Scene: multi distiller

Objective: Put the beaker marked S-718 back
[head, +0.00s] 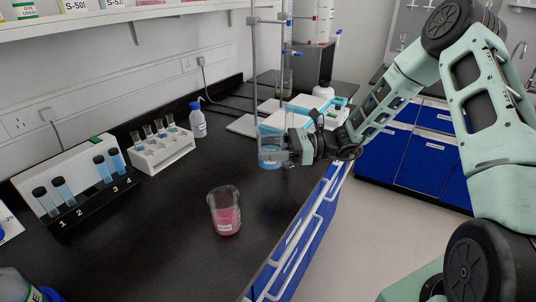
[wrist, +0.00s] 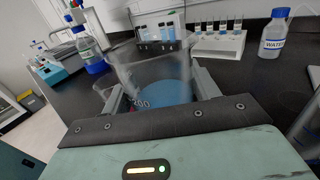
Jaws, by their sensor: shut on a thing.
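A clear beaker with blue liquid (head: 270,153) is between the fingers of my gripper (head: 287,150), which is shut on it. In the wrist view the held beaker (wrist: 155,72) fills the space between the fingers, and a "200" mark shows on its glass. I cannot tell from the frames whether its base touches the bench. A second beaker with pink liquid (head: 225,212) stands upright on the black bench, nearer the front. It has a white label. I cannot read S-718 on either beaker.
A white rack of test tubes (head: 160,150), a numbered vial rack (head: 77,183) and a water bottle (head: 198,120) stand at the left back of the black bench (head: 165,235). A metal stand (head: 254,60) rises behind my gripper. The bench around the pink beaker is clear.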

